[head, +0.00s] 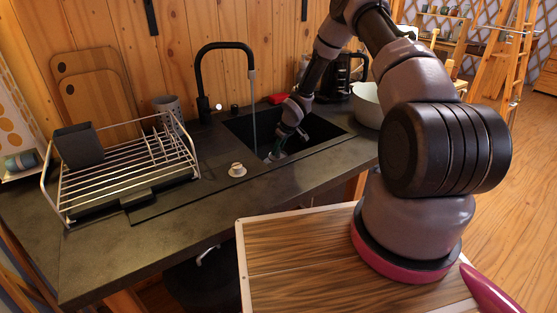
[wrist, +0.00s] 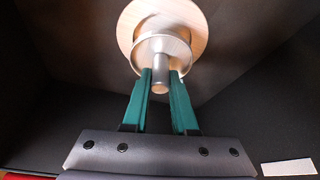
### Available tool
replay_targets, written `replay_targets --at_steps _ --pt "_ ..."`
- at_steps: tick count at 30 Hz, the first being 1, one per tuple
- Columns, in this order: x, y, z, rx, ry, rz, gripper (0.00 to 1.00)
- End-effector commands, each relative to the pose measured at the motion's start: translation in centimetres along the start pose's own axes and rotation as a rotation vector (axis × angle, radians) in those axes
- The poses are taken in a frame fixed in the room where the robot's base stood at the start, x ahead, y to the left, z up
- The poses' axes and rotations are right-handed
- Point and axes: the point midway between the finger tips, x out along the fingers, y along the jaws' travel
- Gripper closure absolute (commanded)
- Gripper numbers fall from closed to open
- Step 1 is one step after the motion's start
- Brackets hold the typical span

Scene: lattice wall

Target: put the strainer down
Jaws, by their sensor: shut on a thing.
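The strainer (wrist: 161,48) shows in the wrist view as a round, shiny metal piece with a short stem. My gripper (wrist: 160,78) has its green fingers shut on the stem. In the head view my gripper (head: 275,156) reaches down into the dark sink (head: 317,133). The strainer is not clear in that view. A wider pale disc shows around the metal piece in the wrist view; I cannot tell whether it is part of the strainer or the drain beneath it.
A black faucet (head: 202,75) arches over the sink, with a thin stream below its spout. A small white-and-metal round item (head: 237,169) sits on the counter (head: 215,200) left of the sink. A dish rack (head: 125,170) stands further left; a pale bowl (head: 366,103) stands right of the sink.

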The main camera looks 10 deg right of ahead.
Motion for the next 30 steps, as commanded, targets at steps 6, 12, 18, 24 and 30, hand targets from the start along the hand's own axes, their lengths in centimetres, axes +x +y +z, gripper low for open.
replay_targets --at_steps 6,12,18,24,30 --pt "1.7 -0.1 0.7 -0.001 0.0 0.0 1.0" --pt "4.0 0.0 1.6 0.001 0.001 0.0 1.0" --pt "4.0 0.0 1.6 0.001 0.001 0.001 1.0" --pt "4.3 0.0 1.7 0.001 0.001 0.001 0.55" --pt "4.2 0.0 1.7 0.001 0.001 0.001 0.44"
